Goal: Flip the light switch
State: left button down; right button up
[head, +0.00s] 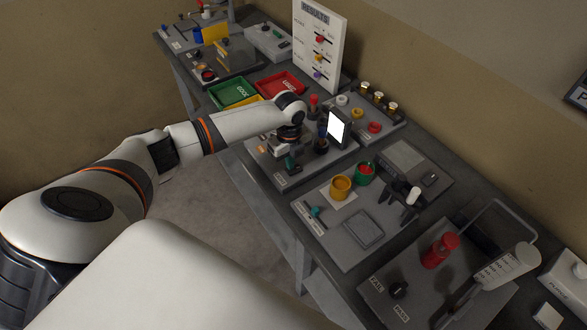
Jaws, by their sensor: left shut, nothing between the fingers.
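I cannot clearly make out a light switch; small parts near my left gripper are too small or covered to tell. My left gripper (284,148) is shut and empty. It points down over the grey station board (285,181) in the middle of the bench, where the arm's end hides part of the board. A bright white lit panel (339,128) in a dark frame stands just right of it. Small dark and teal parts (291,162) lie below the gripper; whether it touches them I cannot tell. My right gripper is not in view.
A red tray (281,85) and a green tray (234,92) lie behind the gripper. A white results board (319,45) stands at the back. Floor left of the bench is clear.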

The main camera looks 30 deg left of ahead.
pick_arm(q)
jog(key=shift+f+b, duration=0.55)
jog(key=shift+f, duration=0.4)
dwell(0.9)
jog(key=shift+r, duration=0.1)
notch_tip(320, 180, up, 7)
jog(key=p, duration=0.7)
dwell(0.4)
